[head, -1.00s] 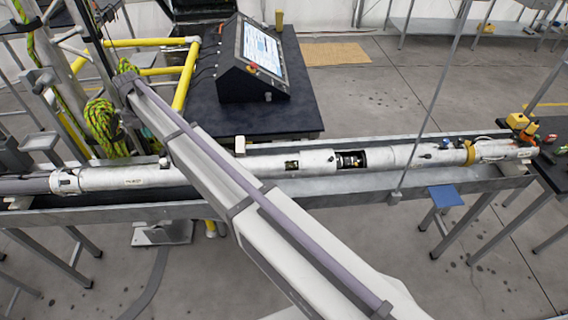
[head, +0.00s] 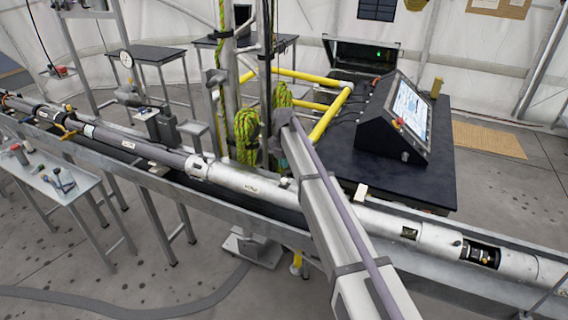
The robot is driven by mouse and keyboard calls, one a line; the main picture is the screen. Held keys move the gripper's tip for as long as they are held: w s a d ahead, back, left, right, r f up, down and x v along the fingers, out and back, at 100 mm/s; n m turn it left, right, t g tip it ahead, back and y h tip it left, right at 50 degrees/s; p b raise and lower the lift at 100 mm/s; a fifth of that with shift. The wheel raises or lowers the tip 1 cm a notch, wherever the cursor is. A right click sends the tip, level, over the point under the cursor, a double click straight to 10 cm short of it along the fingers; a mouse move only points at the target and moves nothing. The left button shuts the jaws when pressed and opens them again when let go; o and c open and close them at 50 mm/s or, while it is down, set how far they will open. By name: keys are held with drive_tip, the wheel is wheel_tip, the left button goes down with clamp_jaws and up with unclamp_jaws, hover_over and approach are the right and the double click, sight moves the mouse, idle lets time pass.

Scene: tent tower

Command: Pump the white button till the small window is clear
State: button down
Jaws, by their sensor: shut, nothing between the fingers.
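A long silver tube (head: 250,184) lies in a grey metal trough and runs from upper left to lower right. A small window (head: 410,233) sits in its side, right of my arm; it looks dark with pale specks, too small to tell if it is clear. A small off-white block (head: 361,190) stands up at the tube's far side, just right of my arm; I cannot tell whether it is the white button. My arm crosses over the tube from the lower right. Its far end is near the green rope, and my gripper is not visible.
A larger opening (head: 481,254) in the tube shows dark parts inside. A black table (head: 440,185) holds a slanted screen console (head: 397,115). Yellow pipes (head: 329,112) and a green rope (head: 246,137) stand behind the trough. A tool table (head: 58,187) is at left.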

sight(284, 180)
wheel_tip(284, 180, down, 6)
drive_tip(key=b, duration=0.4)
wheel_tip(284, 180, down, 2)
drive_tip(key=shift+f+b, duration=0.1)
drive_tip(key=shift+b, duration=1.1)
drive_tip(key=shift+s+r, duration=0.15)
drive_tip(key=shift+r, duration=0.1)
drive_tip(key=shift+r+p, duration=0.6)
drive_tip(key=shift+p, duration=0.25)
wheel_tip(284, 180, up, 13)
drive_tip(key=p, duration=1.3)
